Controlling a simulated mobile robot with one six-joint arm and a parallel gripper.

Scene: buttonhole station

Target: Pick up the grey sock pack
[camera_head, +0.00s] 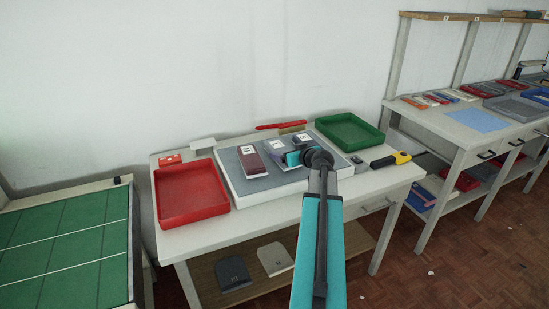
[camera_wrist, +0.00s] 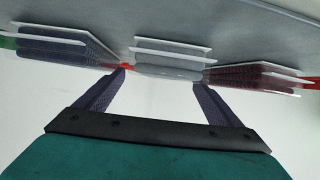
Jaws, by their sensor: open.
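The grey sock pack (camera_head: 279,150) lies in the middle of a row of three packs on the grey-lined white tray (camera_head: 262,187). It has a pale label at its far end. My gripper (camera_head: 292,158) is over it and hides part of it in the head view. In the wrist view the grey pack (camera_wrist: 168,60) is between the two spread fingertips of my gripper (camera_wrist: 163,80). The gripper is open and empty. I cannot tell whether the fingertips touch the pack.
A maroon pack (camera_head: 252,162) lies left of the grey pack and a dark blue pack (camera_head: 304,141) right of it, both close by. A red tray (camera_head: 190,193) stands left, a green tray (camera_head: 350,132) at back right.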

